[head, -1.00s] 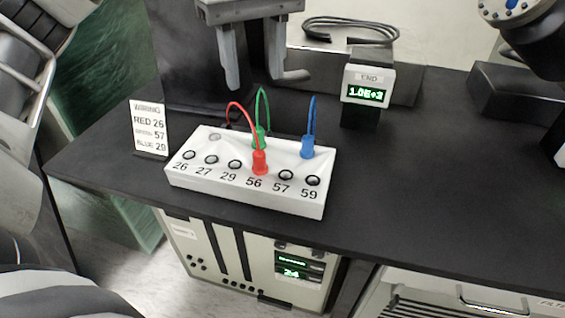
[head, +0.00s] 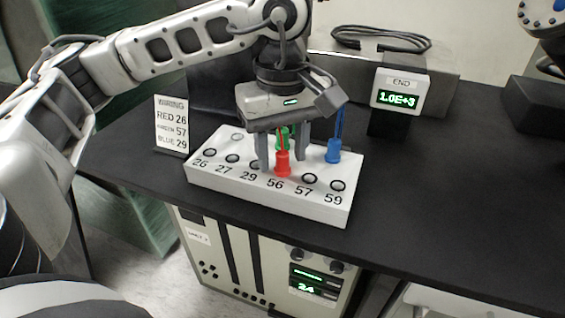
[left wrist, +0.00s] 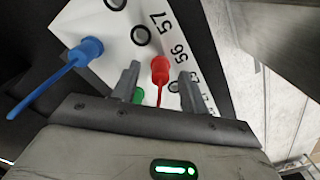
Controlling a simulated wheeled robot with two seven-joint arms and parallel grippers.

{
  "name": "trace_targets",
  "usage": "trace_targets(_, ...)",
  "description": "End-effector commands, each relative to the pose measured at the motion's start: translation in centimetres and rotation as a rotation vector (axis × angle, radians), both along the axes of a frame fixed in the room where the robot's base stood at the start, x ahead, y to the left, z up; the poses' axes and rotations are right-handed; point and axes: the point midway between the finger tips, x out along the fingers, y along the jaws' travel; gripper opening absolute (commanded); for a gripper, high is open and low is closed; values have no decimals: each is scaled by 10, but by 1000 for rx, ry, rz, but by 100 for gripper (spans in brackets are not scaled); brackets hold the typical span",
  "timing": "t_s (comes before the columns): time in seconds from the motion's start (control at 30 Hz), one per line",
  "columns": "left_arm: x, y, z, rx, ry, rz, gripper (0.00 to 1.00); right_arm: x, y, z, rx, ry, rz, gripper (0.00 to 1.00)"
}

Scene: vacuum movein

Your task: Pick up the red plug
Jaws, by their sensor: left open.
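The red plug (head: 283,164) stands upright in the white socket block at the hole labelled 56; it also shows in the left wrist view (left wrist: 160,68). My left gripper (head: 281,165) points down over the block and is open. Its two fingers stand on either side of the red plug, apart from it in the left wrist view (left wrist: 158,78). The green plug (head: 282,138) is behind the red one, partly hidden by the gripper. The blue plug (head: 333,151) stands at the back right of the block. My right gripper is not in view.
The white block (head: 222,177) with numbered holes sits on the black table (head: 430,200). A wiring card (head: 171,122) reads RED 26, with 57 and BLUE 29 below. A display (head: 399,96) stands behind right.

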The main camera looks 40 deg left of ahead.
Motion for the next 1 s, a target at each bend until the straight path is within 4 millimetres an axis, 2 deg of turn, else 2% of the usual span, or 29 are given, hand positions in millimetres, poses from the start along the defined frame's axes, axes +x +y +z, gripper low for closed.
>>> trace_targets(0.23,0,0,-2,0,0,-1,44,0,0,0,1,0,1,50)
trace_targets(0.4,0,0,-2,0,0,-1,0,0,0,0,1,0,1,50)
trace_targets(0.77,0,0,1,-1,-1,-1,0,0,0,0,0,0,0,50)
trace_targets(1.0,1,-1,25,-1,-4,-2,0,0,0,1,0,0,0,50)
